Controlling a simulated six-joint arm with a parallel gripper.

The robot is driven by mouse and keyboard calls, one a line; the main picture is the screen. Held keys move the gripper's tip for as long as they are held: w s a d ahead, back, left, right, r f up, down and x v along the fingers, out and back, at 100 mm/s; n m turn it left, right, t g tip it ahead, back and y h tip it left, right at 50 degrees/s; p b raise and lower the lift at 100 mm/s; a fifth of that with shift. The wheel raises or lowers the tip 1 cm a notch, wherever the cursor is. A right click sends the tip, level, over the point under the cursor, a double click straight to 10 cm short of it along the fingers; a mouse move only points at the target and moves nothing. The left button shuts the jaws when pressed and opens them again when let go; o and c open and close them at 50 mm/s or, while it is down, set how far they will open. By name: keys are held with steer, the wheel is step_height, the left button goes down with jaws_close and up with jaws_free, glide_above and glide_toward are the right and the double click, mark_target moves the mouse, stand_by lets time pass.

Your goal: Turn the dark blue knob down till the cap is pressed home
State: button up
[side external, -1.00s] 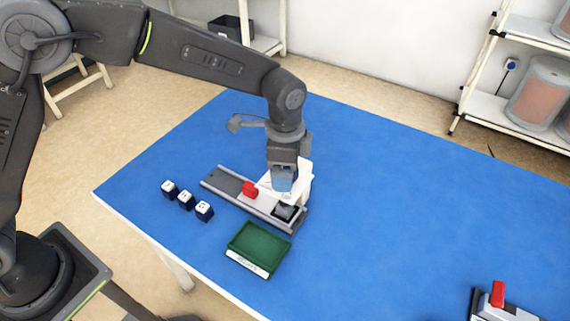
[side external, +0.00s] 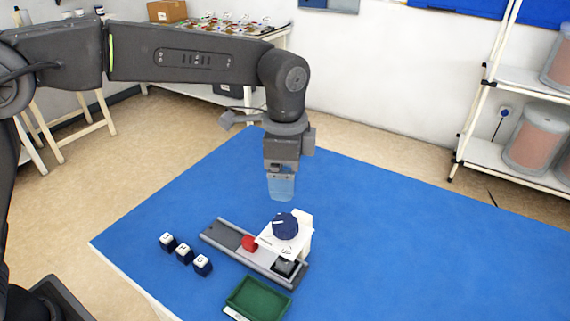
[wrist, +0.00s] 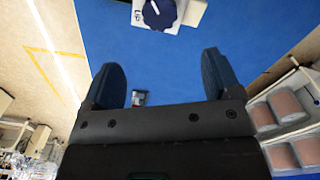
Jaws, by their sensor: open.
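The dark blue knob (side external: 285,226) sits on top of a white bracket (side external: 303,240) that stands over a grey rail (side external: 222,233). The knob, with a white line on it, also shows at the top edge of the wrist view (wrist: 159,13), partly cut off. My gripper (side external: 281,197) is above the knob, clear of it, fingers pointing down. In the wrist view its two fingers (wrist: 160,72) are apart with nothing between them. A dark cap-like piece (side external: 285,267) lies at the rail's near right end, beside the bracket; how far it is seated cannot be told.
A red block (side external: 249,242) sits on the rail left of the bracket. Several dark cubes with white lettered tops (side external: 184,253) stand left of the rail. A green tray (side external: 258,299) lies in front. The blue table (side external: 420,250) is clear to the right.

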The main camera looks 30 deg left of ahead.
mark_target(285, 221)
steer(key=shift+r, duration=0.7)
step_height(285, 221, down, 14)
steer(key=n, duration=1.1)
